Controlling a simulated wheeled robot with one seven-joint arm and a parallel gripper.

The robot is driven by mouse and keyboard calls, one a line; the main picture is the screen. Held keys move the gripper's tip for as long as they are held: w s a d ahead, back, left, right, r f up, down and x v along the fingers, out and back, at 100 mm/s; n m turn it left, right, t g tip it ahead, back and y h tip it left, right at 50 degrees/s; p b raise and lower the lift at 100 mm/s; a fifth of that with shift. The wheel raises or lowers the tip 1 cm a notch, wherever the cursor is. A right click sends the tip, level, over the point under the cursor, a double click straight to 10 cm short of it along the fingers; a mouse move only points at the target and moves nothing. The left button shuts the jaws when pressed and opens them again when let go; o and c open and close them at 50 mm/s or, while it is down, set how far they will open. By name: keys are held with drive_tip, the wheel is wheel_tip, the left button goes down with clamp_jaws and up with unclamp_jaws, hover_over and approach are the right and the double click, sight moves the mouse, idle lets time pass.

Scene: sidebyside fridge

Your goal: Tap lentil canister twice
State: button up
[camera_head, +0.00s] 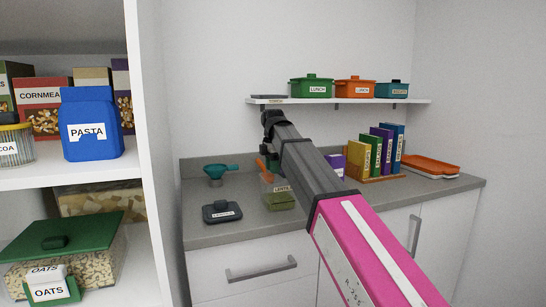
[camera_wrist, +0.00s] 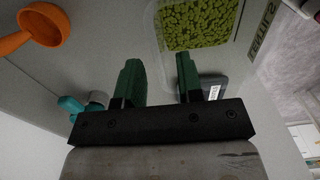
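The lentil canister (camera_head: 280,200) is a clear, lidless box with green lentils inside, standing on the counter behind my forearm in the head view. In the wrist view the canister (camera_wrist: 205,22) is at the top, past my fingertips, with its label at the right. My gripper (camera_wrist: 159,75) has two dark green fingers spread apart with nothing between them. I cannot tell from these views whether a finger touches the canister. In the head view my arm reaches over the counter and hides the fingers.
A dark lid (camera_head: 222,212) with a label lies left of the canister. A teal funnel (camera_head: 217,172) and an orange scoop (camera_head: 264,170) are near it. Books (camera_head: 378,155) stand to the right. A wall shelf (camera_head: 340,101) is above. A shelf unit (camera_head: 150,150) borders the left.

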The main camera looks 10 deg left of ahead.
sight(273, 178)
drive_tip(key=shift+f, duration=2.45)
drive_tip(key=shift+c, duration=0.3)
clamp_jaws()
